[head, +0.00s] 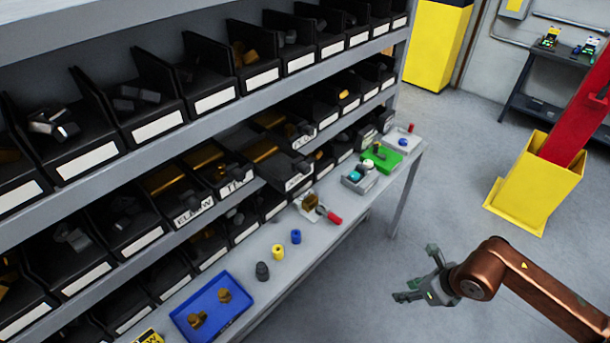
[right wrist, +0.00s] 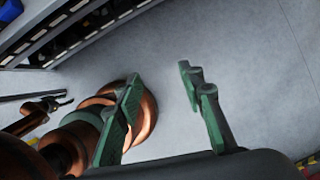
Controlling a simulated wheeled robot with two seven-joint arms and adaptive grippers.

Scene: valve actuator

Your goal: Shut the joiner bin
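The joiner bin (head: 289,166) is a black bin in the middle shelf row in the head view. It sticks out past its neighbours; its white label is only partly readable. My right gripper (head: 415,275) is open and empty over the floor, right of the shelf and well apart from the bin. Its spread green fingers show in the right wrist view (right wrist: 160,75), with nothing between them. My left gripper is outside the head view; what looks like it (right wrist: 62,101) is small and dark at the left of the right wrist view, its fingers unclear.
The elbow bin (head: 194,207) and another labelled bin (head: 240,181) also stick out, to the left. Below, a grey ledge (head: 285,262) carries a blue tray (head: 240,316), small cylinders, a red-handled valve (head: 318,207) and a green tray (head: 382,158).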

